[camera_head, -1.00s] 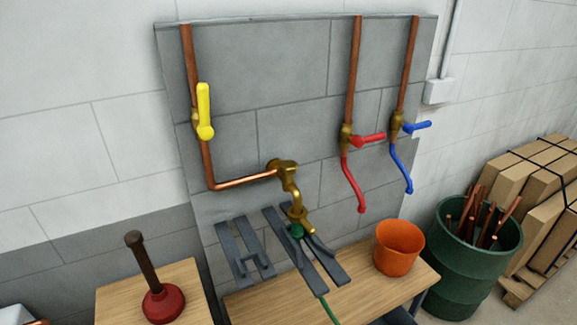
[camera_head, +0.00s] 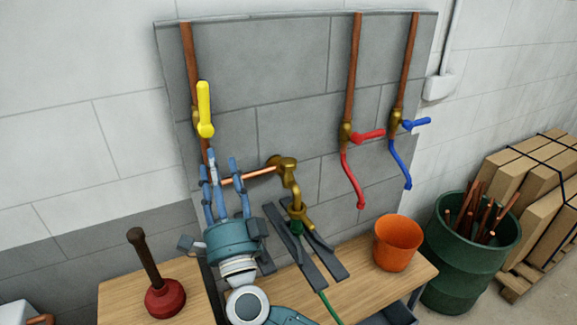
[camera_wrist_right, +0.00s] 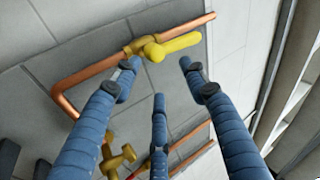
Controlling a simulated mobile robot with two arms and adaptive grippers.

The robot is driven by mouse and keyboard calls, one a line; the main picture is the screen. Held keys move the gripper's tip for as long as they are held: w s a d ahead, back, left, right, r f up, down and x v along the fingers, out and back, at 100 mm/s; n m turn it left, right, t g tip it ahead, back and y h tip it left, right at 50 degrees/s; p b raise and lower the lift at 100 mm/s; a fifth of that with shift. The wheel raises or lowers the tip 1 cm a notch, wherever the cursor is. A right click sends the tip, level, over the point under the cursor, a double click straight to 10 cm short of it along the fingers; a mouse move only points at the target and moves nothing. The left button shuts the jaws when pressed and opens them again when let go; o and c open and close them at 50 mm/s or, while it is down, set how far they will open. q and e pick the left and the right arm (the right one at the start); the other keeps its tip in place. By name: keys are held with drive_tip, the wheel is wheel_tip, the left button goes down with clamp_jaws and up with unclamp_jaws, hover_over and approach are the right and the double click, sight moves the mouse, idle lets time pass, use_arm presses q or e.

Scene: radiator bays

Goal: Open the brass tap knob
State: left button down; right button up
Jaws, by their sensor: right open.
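The brass tap (camera_head: 291,185) sticks out from the grey wall panel, at the end of a copper pipe. A green hose fitting is at its lower end. Brass tap parts also show low in the right wrist view (camera_wrist_right: 119,158); I cannot clearly tell the knob from the body. My right gripper (camera_head: 218,165) has blue fingers spread open and empty, pointing up, left of the tap in the head view. In the right wrist view its fingertips (camera_wrist_right: 158,80) are apart, with the yellow lever beyond them. My left gripper is not in view.
A yellow lever valve (camera_head: 204,108) is on the left pipe. Red (camera_head: 367,137) and blue (camera_head: 415,125) lever valves are at the right. An orange bucket (camera_head: 397,243) stands on the wooden bench (camera_head: 350,285). A plunger (camera_head: 163,298) is at the left, a green barrel (camera_head: 455,250) at the right.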

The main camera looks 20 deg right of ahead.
drive_tip(key=w+d+f+m+g+h, duration=0.3)
drive_tip(key=d+f+m+g+h, duration=0.1)
drive_tip(key=d+m+h, duration=0.25)
drive_tip(key=m+g+h, duration=0.3)
drive_tip(key=g+h, duration=0.1)
drive_tip(key=g, duration=0.2)
approach(286, 171)
drive_tip(key=x, duration=0.2)
drive_tip(key=p+x, duration=0.3)
drive_tip(key=x, duration=0.6)
drive_tip(key=shift+w+r, duration=0.15)
drive_tip(key=shift+r, duration=0.05)
drive_tip(key=shift+w+d+f, duration=0.15)
drive_tip(key=shift+w+d, duration=0.3)
clamp_jaws()
